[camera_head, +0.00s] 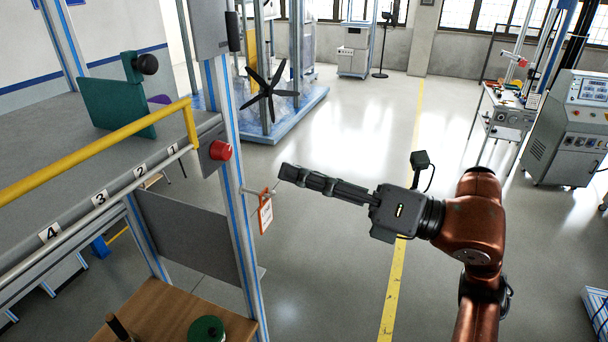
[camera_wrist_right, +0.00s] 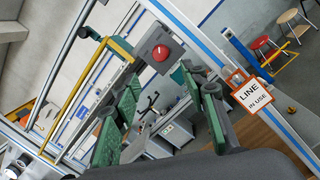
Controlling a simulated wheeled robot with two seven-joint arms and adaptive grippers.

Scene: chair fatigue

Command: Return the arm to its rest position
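My right arm (camera_head: 473,232) is copper-brown and reaches in from the lower right, stretched to the left. My right gripper (camera_head: 287,173) points left, close to the outer end of a thin rod on the post. In the right wrist view, its two fingers stand apart with open space between them, so the gripper (camera_wrist_right: 158,88) is open and empty. An orange-framed "LINE IN USE" tag (camera_head: 266,215) hangs from the rod, below and left of the fingertips. The tag also shows in the right wrist view (camera_wrist_right: 251,95), right of the fingers. My left gripper is out of view.
A blue-striped post (camera_head: 233,165) and a red button (camera_head: 220,150) stand left of the gripper. A yellow rail (camera_head: 95,150) borders the grey bench. A wooden table (camera_head: 165,318) is below. Open floor (camera_head: 350,130) lies beyond the arm; a control cabinet (camera_head: 570,130) stands right.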

